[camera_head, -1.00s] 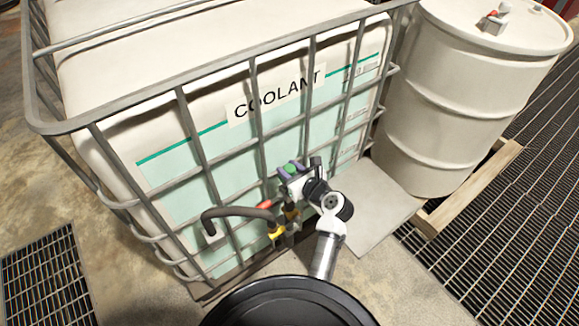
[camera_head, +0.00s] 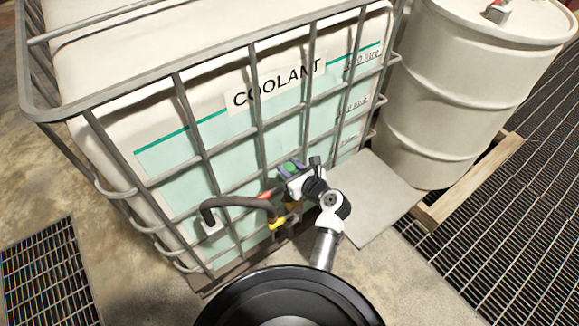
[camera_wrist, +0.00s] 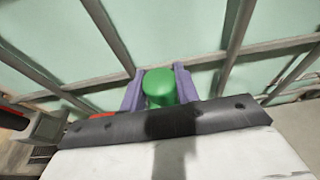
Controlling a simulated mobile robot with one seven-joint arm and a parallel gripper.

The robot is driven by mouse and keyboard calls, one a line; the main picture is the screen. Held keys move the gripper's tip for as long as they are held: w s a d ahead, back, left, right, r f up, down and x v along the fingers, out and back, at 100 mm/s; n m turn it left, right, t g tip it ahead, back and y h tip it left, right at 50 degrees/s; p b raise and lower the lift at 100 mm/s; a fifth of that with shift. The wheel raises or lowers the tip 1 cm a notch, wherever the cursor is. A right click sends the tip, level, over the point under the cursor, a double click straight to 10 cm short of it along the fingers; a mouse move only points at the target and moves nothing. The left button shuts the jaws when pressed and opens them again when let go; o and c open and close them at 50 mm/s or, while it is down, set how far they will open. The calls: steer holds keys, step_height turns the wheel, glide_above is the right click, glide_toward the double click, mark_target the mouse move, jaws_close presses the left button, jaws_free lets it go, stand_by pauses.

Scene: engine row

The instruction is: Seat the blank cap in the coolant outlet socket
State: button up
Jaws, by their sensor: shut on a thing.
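The green blank cap (camera_wrist: 159,88) is between the purple fingers of my gripper (camera_wrist: 160,80), which is shut on it. In the head view, my gripper (camera_head: 291,169) and the green cap (camera_head: 290,167) are in front of the lower caged wall of the coolant tank (camera_head: 215,165). A black hose (camera_head: 240,201) with a yellow fitting (camera_head: 277,223) and a red part (camera_head: 265,194) is just below and left of my gripper. I cannot make out the outlet socket; it may be hidden behind my wrist or the fittings.
Grey cage bars (camera_head: 258,135) cross the tank front close to the gripper. A cream drum (camera_head: 450,100) stands at the right. A flat grey plate (camera_head: 375,200) lies on the floor beside the tank. Floor gratings (camera_head: 45,275) lie at both sides.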

steer(key=o, duration=1.1)
steer(key=shift+s+d, duration=0.1)
steer(key=b+v, duration=0.2)
steer(key=v, duration=1.1)
steer(key=shift+s+d+r, duration=0.15)
steer(key=shift+s+r, duration=0.05)
steer(key=shift+s, duration=0.05)
